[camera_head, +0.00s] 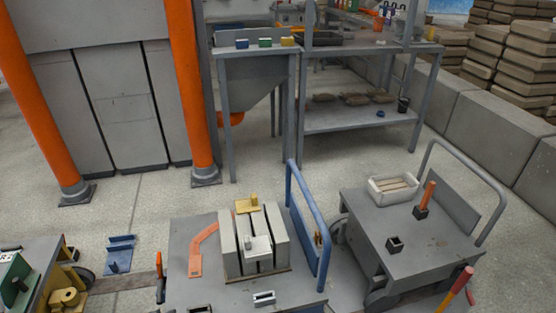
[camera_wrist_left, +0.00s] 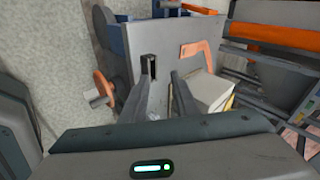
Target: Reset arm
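My left gripper (camera_wrist_left: 163,72) shows in the left wrist view, its two dark fingers apart with nothing seen between them. It is over the grey top of the blue-handled cart (camera_wrist_left: 172,32). The orange bracket (camera_wrist_left: 205,48) and the pale mould block (camera_wrist_left: 214,93) lie just right of the fingers in that view. In the head view neither of my arms or grippers shows. My right gripper is not in view.
A second cart (camera_head: 437,235) stands at the right with a white tray (camera_head: 394,190) and an orange-handled tool (camera_head: 427,195). A shelf rack (camera_head: 345,120) and orange posts (camera_head: 181,80) stand behind. Open floor (camera_head: 250,175) lies between the front carts and rack.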

